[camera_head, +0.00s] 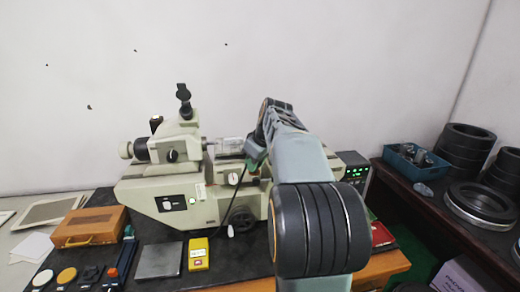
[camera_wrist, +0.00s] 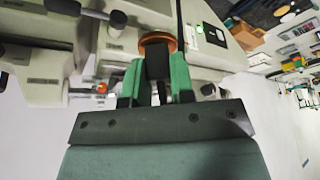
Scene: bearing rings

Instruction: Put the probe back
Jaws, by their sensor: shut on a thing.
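My gripper (camera_wrist: 157,74) has green fingers and is shut on a dark, blocky thing, which I take to be the probe (camera_wrist: 157,58). In the head view my gripper (camera_head: 256,154) is at the pale green measuring machine (camera_head: 150,195), near its middle, partly hidden by my arm. A thin black cable (camera_head: 238,188) hangs from near the gripper toward the front of the bench. A yellow handheld meter (camera_head: 198,254) lies on the dark mat below. A copper-coloured disc (camera_wrist: 160,40) shows just beyond the held thing. I cannot tell whether they touch.
A wooden box (camera_head: 90,227) and a grey plate (camera_head: 159,260) lie on the mat. A display box with green digits (camera_head: 356,172) stands right of the machine. Black rings (camera_head: 480,203) and a blue bin (camera_head: 414,162) are on the right-hand table.

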